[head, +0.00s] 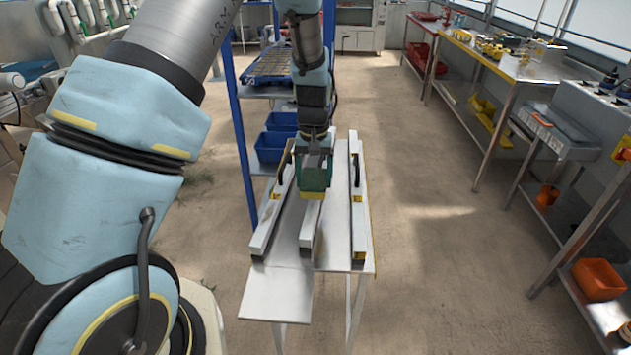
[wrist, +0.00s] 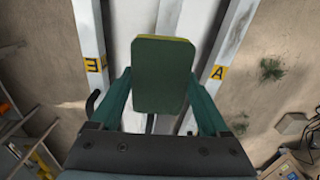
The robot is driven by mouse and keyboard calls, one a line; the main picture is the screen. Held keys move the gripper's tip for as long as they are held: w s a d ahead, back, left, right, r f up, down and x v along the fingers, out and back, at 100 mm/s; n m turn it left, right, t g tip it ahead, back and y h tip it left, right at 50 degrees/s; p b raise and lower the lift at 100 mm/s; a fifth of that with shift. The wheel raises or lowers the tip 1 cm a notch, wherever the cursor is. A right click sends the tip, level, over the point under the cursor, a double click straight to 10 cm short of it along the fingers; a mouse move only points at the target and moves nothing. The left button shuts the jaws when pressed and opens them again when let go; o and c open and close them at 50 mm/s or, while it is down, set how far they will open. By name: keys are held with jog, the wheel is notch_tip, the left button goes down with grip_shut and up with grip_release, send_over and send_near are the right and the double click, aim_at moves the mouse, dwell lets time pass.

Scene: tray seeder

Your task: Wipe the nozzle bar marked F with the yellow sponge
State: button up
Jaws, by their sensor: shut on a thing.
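My gripper (head: 315,160) is shut on the sponge, a green block (head: 315,177) with a yellow underside. In the wrist view the green back of the sponge (wrist: 162,75) fills the space between the fingers. Three pale nozzle bars lie on a metal table: left (head: 268,225), middle (head: 310,225) and right (head: 358,230). The sponge is over the middle bar; I cannot tell whether it touches. The middle bar's mark is hidden.
The table's near end (head: 280,295) is bare. Black handles stand on the left and right bars. A blue-posted rack (head: 240,130) with blue bins (head: 272,145) stands close on the left. Open floor (head: 430,230) lies to the right, before the benches.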

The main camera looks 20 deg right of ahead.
jog(key=shift+r+p, duration=1)
jog(key=shift+r, duration=0.7)
